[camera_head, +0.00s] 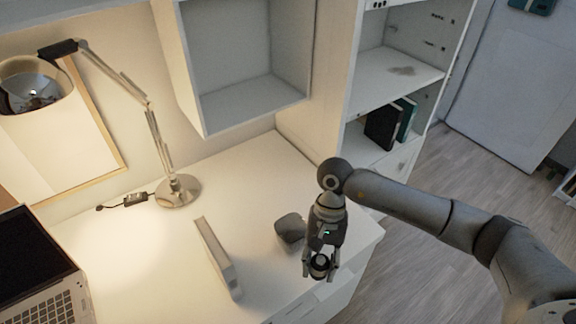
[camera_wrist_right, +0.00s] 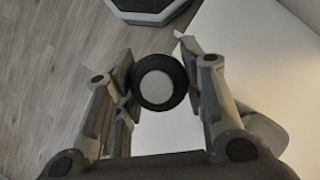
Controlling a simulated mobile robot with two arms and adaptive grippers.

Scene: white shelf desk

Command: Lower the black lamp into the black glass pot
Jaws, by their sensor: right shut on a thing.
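My right gripper (camera_head: 320,268) points down over the desk's front right edge. Its fingers are closed on the sides of a small round thing with a black rim and pale face, which I take for the black lamp (camera_wrist_right: 156,83); it also shows between the fingers in the head view (camera_head: 320,266). A dark grey rounded, squarish thing, perhaps the black glass pot (camera_head: 290,229), stands on the desk just left of the gripper, apart from the held thing. In the wrist view it is partly hidden behind a finger (camera_wrist_right: 268,130). My left gripper is out of view.
A lit desk lamp (camera_head: 178,190) stands at the back left. A laptop (camera_head: 40,270) lies at far left. A narrow upright slab (camera_head: 217,258) stands in the middle of the desk (camera_head: 150,250). A wall cubby (camera_head: 240,110) overhangs the back, and a shelf unit (camera_head: 395,80) stands behind my right arm.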

